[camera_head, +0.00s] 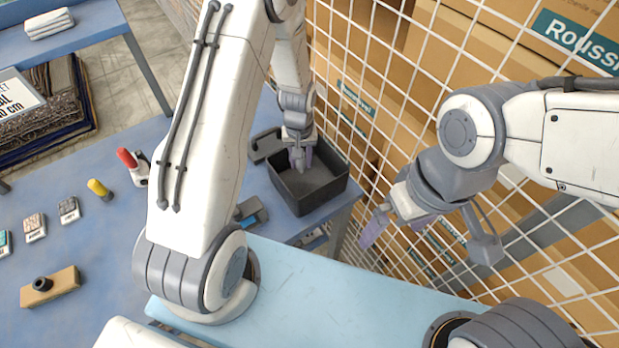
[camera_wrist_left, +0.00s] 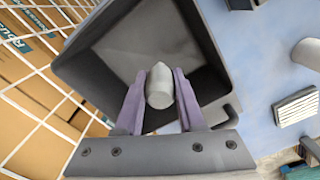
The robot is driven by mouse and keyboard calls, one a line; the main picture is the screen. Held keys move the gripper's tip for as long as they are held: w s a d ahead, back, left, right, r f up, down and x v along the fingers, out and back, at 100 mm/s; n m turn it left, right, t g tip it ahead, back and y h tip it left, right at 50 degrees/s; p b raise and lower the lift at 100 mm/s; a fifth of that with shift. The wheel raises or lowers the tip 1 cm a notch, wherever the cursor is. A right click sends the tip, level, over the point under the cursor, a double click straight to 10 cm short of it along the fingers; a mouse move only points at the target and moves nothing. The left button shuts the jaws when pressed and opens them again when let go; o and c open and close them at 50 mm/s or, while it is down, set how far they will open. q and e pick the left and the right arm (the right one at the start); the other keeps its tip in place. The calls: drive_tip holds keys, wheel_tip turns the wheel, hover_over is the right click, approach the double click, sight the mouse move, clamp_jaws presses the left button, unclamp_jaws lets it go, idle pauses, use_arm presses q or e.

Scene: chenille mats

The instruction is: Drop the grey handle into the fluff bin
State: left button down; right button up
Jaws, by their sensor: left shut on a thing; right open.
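The grey handle (camera_wrist_left: 159,86) is a short rounded piece, seen in the left wrist view between the two purple fingers. My left gripper (camera_head: 300,160) is shut on it; it also shows in the left wrist view (camera_wrist_left: 159,100). The fluff bin is a dark open box (camera_head: 335,194) on the blue table, and in the left wrist view its wall (camera_wrist_left: 92,88) shows behind the handle. The left gripper is over the bin's opening. In the head view the handle is hard to make out. My right gripper (camera_head: 415,238) is open and empty by the wire mesh.
A white wire mesh (camera_head: 400,90) with cardboard boxes (camera_head: 460,65) behind it stands right beside the bin. Red (camera_head: 126,158) and yellow (camera_head: 97,187) handled tools and a wooden block (camera_head: 50,287) lie on the blue table at left.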

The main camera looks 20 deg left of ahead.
use_arm(q)
drive_tip(key=shift+c, duration=2.2)
unclamp_jaws()
drive_tip(key=shift+r, duration=0.1)
wheel_tip(320, 180, up, 9)
drive_tip(key=shift+r+b, duration=0.2)
drive_tip(key=shift+b, duration=1.05)
drive_tip(key=shift+r, duration=0.5)
